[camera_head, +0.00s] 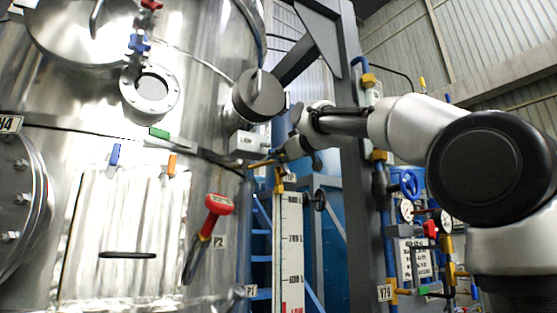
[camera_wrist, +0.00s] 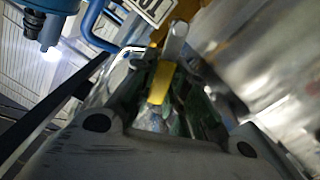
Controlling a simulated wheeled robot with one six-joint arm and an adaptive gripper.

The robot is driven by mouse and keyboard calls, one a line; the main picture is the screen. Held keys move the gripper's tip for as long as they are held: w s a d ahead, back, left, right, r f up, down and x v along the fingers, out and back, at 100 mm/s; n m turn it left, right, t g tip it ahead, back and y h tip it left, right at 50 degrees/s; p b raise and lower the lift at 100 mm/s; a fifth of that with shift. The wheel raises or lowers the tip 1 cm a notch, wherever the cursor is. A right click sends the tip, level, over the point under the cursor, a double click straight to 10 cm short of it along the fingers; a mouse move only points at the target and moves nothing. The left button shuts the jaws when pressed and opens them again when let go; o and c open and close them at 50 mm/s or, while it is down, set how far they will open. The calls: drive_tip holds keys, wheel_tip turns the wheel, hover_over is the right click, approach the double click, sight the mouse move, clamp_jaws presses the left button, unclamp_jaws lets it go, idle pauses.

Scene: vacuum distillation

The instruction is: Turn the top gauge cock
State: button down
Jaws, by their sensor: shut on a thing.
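The top gauge cock (camera_head: 279,178) is a small brass-yellow fitting above the white level gauge (camera_head: 291,240), beside the steel tank. In the wrist view its yellow handle (camera_wrist: 162,80) lies between my fingers, with a grey rounded end above it. My gripper (camera_head: 277,158) reaches in from the right at the cock and is shut on the handle. It also shows in the wrist view (camera_wrist: 160,105). The fingers hide part of the cock in the camera_head view.
The steel tank (camera_head: 90,90) fills the left, with a red-handled valve (camera_head: 218,204) marked P2. A grey pipe flange (camera_head: 258,96) juts out just above my gripper. A blue pipe with gauges (camera_head: 406,210) and a blue handwheel (camera_head: 409,184) stands below my arm.

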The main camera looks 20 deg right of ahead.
drive_tip(key=shift+w+d+r+m, duration=0.1)
drive_tip(key=shift+d+m, duration=0.25)
drive_tip(key=shift+m, duration=0.4)
drive_tip(key=shift+w+d+m, duration=0.1)
drive_tip(key=shift+d+m, duration=0.2)
drive_tip(key=shift+m, duration=0.45)
drive_tip(key=c, duration=1.4)
unclamp_jaws()
drive_tip(key=shift+d+r, duration=0.1)
drive_tip(key=v, duration=1.2)
